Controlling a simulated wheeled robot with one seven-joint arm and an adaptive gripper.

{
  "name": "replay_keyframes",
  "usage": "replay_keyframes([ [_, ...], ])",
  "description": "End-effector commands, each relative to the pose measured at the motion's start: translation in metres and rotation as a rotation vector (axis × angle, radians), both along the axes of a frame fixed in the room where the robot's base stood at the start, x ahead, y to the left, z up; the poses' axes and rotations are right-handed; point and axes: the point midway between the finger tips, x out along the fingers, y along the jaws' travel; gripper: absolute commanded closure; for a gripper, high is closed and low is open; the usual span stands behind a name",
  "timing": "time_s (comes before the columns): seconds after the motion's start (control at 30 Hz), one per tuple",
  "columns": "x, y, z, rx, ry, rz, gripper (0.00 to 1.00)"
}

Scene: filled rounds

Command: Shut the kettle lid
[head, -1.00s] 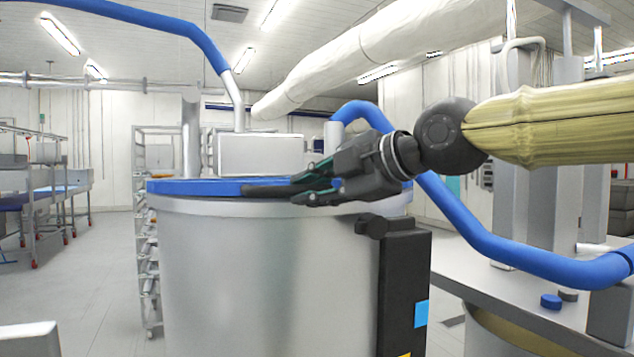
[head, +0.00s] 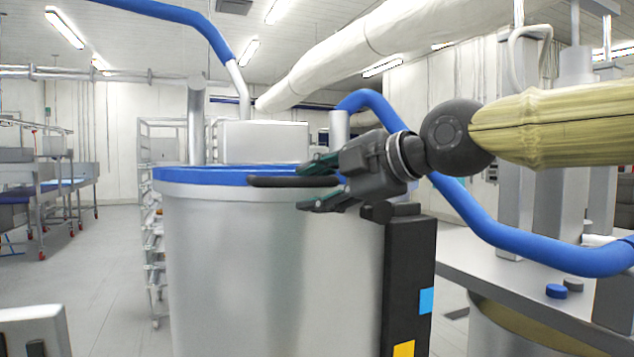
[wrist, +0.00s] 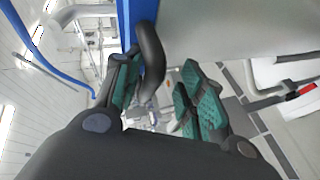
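The kettle (head: 270,270) is a large steel drum in the middle of the head view. Its blue lid (head: 205,174) lies about level across the top. I cannot tell whether it sits fully down. A dark lid handle (head: 280,182) sticks out at the front. My gripper (head: 318,184) is at the kettle's front right edge, its fingers spread above and below the handle's end. In the wrist view the curved handle (wrist: 151,62) reaches between the green-padded fingers of my gripper (wrist: 160,98), with gaps beside it. The blue edge and grey wall of the kettle show above.
A black control post (head: 408,285) stands at the kettle's right front. A blue pipe (head: 490,232) curves down behind my gripper. A steel table (head: 510,291) is at the right, with small blue and dark caps.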

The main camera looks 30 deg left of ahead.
Motion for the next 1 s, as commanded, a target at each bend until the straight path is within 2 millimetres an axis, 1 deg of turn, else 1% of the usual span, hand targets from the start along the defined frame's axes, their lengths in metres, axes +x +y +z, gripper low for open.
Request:
replay_keyframes([
  [0.03,0.004,-0.001,-0.002,-0.002,0.004,-0.005,0.63],
  [0.57,0.004,-0.004,0.003,0.004,0.000,-0.006,0.63],
  [0.67,0.003,-0.011,0.006,0.004,-0.001,-0.007,0.63],
  [0.77,0.001,-0.023,0.009,0.004,0.000,-0.008,0.63],
  [1.0,-0.008,-0.056,0.022,0.006,-0.003,-0.005,0.63],
])
